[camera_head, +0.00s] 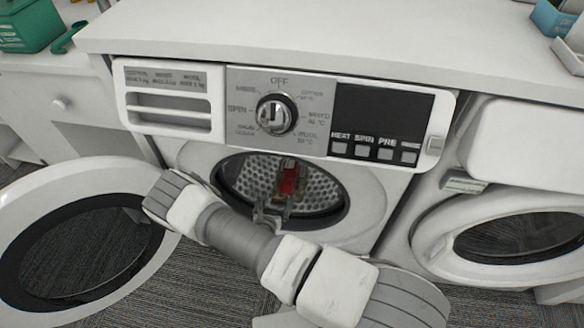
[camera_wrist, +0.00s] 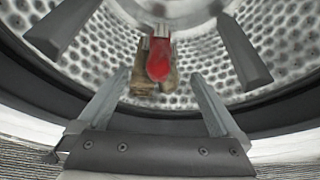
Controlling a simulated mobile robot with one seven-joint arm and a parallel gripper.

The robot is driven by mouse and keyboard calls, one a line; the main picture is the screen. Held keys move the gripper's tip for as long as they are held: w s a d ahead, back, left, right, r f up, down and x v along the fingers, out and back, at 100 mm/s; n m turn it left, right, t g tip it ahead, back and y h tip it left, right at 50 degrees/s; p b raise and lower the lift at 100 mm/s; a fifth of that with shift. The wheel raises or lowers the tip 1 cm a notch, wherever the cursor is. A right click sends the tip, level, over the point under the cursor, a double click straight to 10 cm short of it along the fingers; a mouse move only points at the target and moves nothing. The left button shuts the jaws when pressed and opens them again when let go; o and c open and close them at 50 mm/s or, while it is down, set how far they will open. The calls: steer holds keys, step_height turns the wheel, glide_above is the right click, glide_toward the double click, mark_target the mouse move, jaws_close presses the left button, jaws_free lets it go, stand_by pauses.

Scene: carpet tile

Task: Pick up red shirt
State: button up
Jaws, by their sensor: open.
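The red shirt (camera_head: 289,181) lies inside the washing machine drum (camera_head: 321,190). In the wrist view the red cloth (camera_wrist: 159,58) shows near the upper middle, with brownish cloth (camera_wrist: 146,78) on both sides of it. Only a small part of the red shows. My gripper (camera_head: 272,213) is at the drum opening. In the wrist view its fingers (camera_wrist: 158,80) are spread apart, one left and one right of the cloth, with nothing between them. The red shirt is deeper in the drum, beyond the fingertips.
The round washer door (camera_head: 22,190) stands open at the left. A second machine (camera_head: 520,235) is close at the right. The white countertop (camera_head: 330,35) overhangs above the control panel (camera_head: 280,115). The dark drum rim (camera_wrist: 262,118) surrounds my gripper closely. Grey carpet (camera_head: 185,285) lies below.

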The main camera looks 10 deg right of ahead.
steer(key=b, duration=0.5)
glide_toward(288, 172)
steer(key=x, duration=0.2)
steer(key=f+x, duration=0.1)
steer(key=x, duration=0.2)
steer(key=shift+s, duration=0.15)
steer(key=shift+r+b+x, duration=0.15)
steer(key=shift+b+x, duration=0.5)
steer(key=shift+x, duration=0.8)
steer(key=shift+r+b+x, duration=0.15)
steer(key=shift+b+x, duration=0.5)
steer(key=shift+x, duration=0.75)
steer(key=c, duration=1.4)
steer(key=shift+r, duration=0.2)
